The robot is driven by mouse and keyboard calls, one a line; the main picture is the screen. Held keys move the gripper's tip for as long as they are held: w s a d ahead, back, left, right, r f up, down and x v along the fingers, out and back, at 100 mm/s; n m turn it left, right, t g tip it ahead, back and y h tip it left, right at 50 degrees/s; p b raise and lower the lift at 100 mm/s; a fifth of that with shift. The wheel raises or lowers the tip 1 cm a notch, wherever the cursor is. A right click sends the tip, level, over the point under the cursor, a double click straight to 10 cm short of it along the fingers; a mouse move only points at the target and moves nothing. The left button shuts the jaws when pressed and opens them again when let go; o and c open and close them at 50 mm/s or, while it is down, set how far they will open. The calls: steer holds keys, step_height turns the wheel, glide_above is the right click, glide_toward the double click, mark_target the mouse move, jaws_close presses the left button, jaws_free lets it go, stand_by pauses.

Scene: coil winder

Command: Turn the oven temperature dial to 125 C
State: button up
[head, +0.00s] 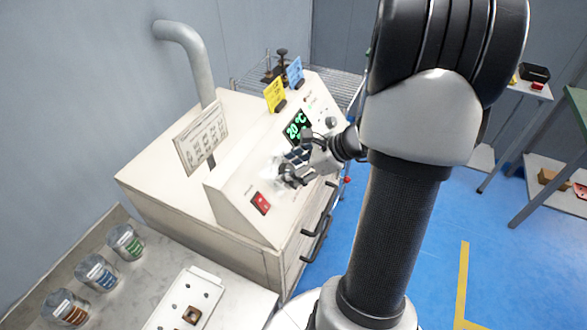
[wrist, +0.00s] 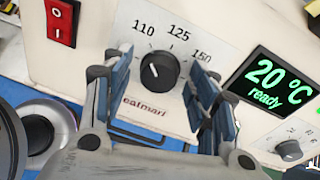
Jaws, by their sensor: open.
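The oven (head: 150,185) has a sloped control panel. In the wrist view its black temperature dial (wrist: 160,72) sits on a white plate (wrist: 172,112) marked 110, 125 and 150. The dial's white pointer line slants up and to the left, on the left side of the 110 mark. My gripper (wrist: 162,66) is open, with one blue-padded finger on each side of the dial; I cannot tell whether either touches it.
A green display (wrist: 268,80) reads 20 °C ready, with a smaller knob (wrist: 288,150) below it. A red switch (wrist: 61,22) is on the panel's other side. Yellow (head: 275,95) and blue (head: 295,73) cards stand on top. Dark handles (head: 318,238) protrude at the oven front.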

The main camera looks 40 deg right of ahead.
steer(key=shift+c, duration=0.4)
steer(key=c, duration=1)
steer(key=shift+r+p, duration=0.1)
steer(key=shift+p, duration=0.3)
steer(key=m+p, duration=0.3)
steer(key=p, duration=0.1)
steer(key=shift+r+m+y, duration=0.1)
steer(key=shift+m+y, duration=0.2)
steer(key=m+p, duration=0.4)
steer(key=p, duration=0.1)
steer(key=shift+d+f+m, duration=0.15)
steer(key=shift+f+m, duration=0.05)
steer(key=shift+m, duration=0.1)
steer(key=shift+p, duration=0.35)
steer(key=o, duration=1.1)
